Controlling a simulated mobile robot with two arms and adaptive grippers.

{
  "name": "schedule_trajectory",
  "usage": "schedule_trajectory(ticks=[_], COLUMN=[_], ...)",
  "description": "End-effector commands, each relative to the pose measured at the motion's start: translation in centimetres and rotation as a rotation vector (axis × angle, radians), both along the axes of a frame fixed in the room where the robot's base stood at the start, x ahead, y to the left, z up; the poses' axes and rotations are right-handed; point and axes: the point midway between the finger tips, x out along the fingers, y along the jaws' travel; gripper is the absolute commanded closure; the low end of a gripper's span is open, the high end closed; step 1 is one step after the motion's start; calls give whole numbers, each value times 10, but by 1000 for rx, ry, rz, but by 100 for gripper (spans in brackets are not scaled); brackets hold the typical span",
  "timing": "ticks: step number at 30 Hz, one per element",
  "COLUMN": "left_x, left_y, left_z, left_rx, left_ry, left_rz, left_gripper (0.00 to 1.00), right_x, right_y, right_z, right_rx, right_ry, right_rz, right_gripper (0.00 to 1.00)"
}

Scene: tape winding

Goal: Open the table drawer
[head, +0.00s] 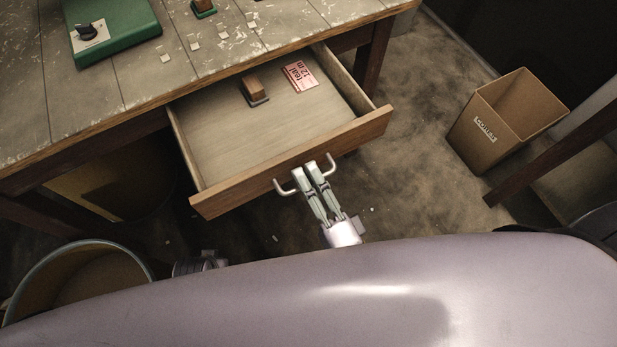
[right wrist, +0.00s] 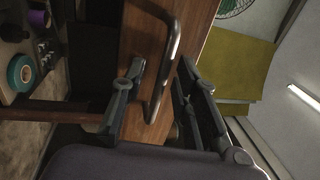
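The table drawer (head: 215,128) is pulled out from under the worn table (head: 150,75), and its inside shows in the head view. Its wooden front (head: 362,131) carries a metal bar handle (head: 280,190), which also shows in the right wrist view (right wrist: 173,42). My right gripper (head: 312,167) is at the handle, with one finger on each side of the bar. In the right wrist view its fingers (right wrist: 162,72) stand apart, with visible gaps beside the bar, so it looks open. My left gripper is not identifiable in the head view.
Inside the drawer are a brown block (head: 255,88) and a pink label card (head: 300,82). A green-based device (head: 115,30) sits on the table. A cardboard bin (head: 500,118) stands on the floor at right, and a round bin (head: 75,285) at lower left.

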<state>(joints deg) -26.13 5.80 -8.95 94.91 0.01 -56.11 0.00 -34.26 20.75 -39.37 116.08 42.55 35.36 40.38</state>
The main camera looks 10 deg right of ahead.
Motion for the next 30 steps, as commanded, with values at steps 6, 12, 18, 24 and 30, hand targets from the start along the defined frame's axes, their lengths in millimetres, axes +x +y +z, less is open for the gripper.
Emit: schedule_trajectory(ticks=[6, 12, 18, 24, 30], left_x=[0, 1, 1, 1, 1], left_y=[0, 1, 1, 1, 1], left_z=[1, 1, 1, 1, 1], left_rx=[1, 1, 1, 2, 2], left_ry=[-1, -1, -2, -2, -2], left_rz=[0, 0, 0, 0, 0], left_gripper=[100, 100, 100, 100, 100], right_x=[-26, -67, -98, -112, -112], right_y=[-8, -21, -31, -36, -36], right_z=[-6, -15, -20, -22, -22], right_rx=[-3, -3, -2, 0, 0], right_ry=[5, 6, 5, 2, 1], right_rz=[4, 4, 3, 1, 1], right_gripper=[72, 72, 72, 72, 72])
